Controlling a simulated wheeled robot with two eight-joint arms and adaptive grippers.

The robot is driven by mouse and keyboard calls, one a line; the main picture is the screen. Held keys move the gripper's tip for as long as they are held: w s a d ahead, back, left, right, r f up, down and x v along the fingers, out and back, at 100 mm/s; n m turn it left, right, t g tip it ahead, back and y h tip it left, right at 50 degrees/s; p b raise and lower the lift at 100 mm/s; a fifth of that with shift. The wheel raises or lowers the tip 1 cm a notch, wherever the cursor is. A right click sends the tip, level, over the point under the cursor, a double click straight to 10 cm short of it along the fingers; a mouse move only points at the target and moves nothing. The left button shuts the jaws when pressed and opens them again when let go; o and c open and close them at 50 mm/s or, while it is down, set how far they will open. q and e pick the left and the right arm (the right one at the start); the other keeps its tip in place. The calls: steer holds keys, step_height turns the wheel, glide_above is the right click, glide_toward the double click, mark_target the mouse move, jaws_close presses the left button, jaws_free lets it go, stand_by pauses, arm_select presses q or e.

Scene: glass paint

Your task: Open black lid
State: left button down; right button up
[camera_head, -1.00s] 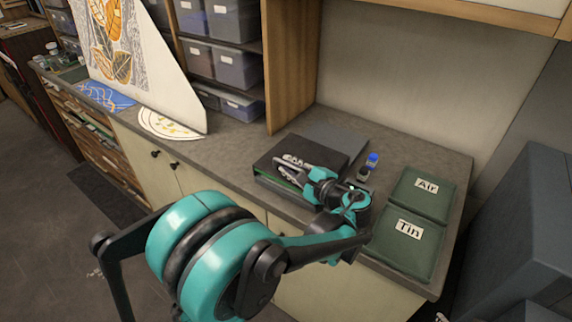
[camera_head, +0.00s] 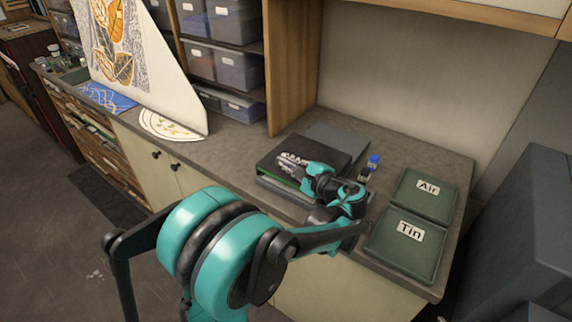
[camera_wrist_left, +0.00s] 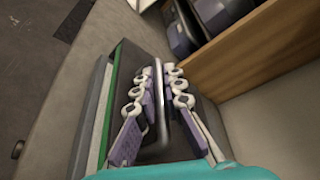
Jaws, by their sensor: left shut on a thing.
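The black lid (camera_head: 332,149) covers a low box on the counter, with a thin green strip under its front edge. It also shows in the left wrist view (camera_wrist_left: 122,68), with the green strip (camera_wrist_left: 109,110) along its left side. My left gripper (camera_head: 293,160) lies over the lid, its arm reaching in from the front. The fingers and wrist hide part of the lid in the head view. My right gripper is out of view.
Two green trays labelled Air (camera_head: 432,208) and Tin (camera_head: 385,242) lie right of the box. A small blue-capped bottle (camera_head: 373,161) stands between box and trays. A wooden shelf panel (camera_head: 291,60) rises behind.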

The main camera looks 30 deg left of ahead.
mark_target(317, 144)
arm_select(q)
steer(key=w, duration=0.5)
steer(key=w+d, duration=0.1)
steer(key=w, duration=1)
steer(key=shift+w+d, duration=0.15)
steer(key=c, duration=1.9)
jaws_free()
steer(key=shift+d, duration=0.1)
steer(key=v, duration=1.2)
